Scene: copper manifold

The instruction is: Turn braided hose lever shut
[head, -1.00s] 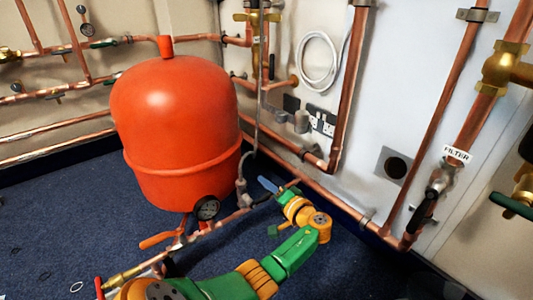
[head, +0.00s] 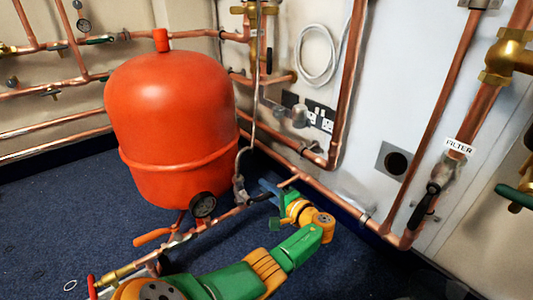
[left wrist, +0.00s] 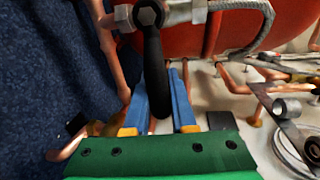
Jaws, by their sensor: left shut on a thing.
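The black lever (left wrist: 154,62) of the braided hose valve hangs below a hex nut (left wrist: 148,14) in the left wrist view, pointing toward my gripper. The braided hose (left wrist: 248,18) leaves the valve to the right and curves down. In the head view the lever (head: 259,196) is small, beside the hose's lower end (head: 240,180). My left gripper (left wrist: 160,88) has its blue fingers on either side of the lever and is shut on it. In the head view the gripper (head: 269,187) partly hides the contact. My right gripper is not in view.
Copper pipes (head: 315,190) run along the wall behind the gripper. A red-handled valve (head: 92,283) is at the front left. Blue carpet (head: 60,220) is clear at left.

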